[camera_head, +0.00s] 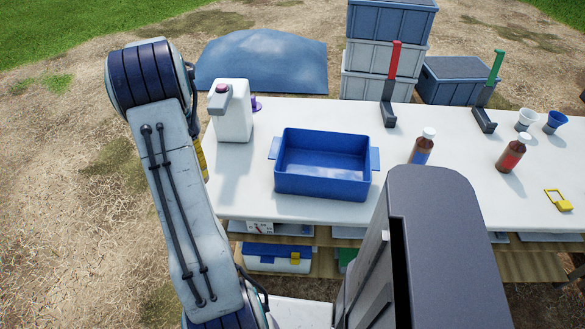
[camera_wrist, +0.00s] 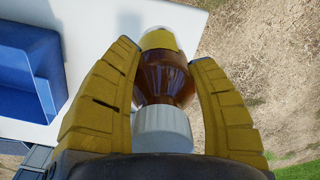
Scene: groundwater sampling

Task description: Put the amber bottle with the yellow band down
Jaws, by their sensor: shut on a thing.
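In the wrist view, the amber bottle (camera_wrist: 165,80) has a white cap (camera_wrist: 162,128) towards the camera and a yellow band (camera_wrist: 160,40) at its far end. My gripper (camera_wrist: 165,58) is shut around it, one yellow finger on each side. The bottle is by the edge of the white table (camera_wrist: 100,18), with bare ground beyond on the right. I cannot tell whether its base touches anything. In the head view, my arm hides the bottle; only a yellow strip of my gripper (camera_head: 201,158) shows at the table's left edge.
A blue tray (camera_head: 322,190) is right of my gripper; it also shows in the wrist view (camera_wrist: 30,75). A white jug (camera_head: 232,112) stands at the back left. Blue-banded (camera_head: 422,147) and red-banded (camera_head: 510,151) amber bottles stand right. The table between jug and tray looks clear.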

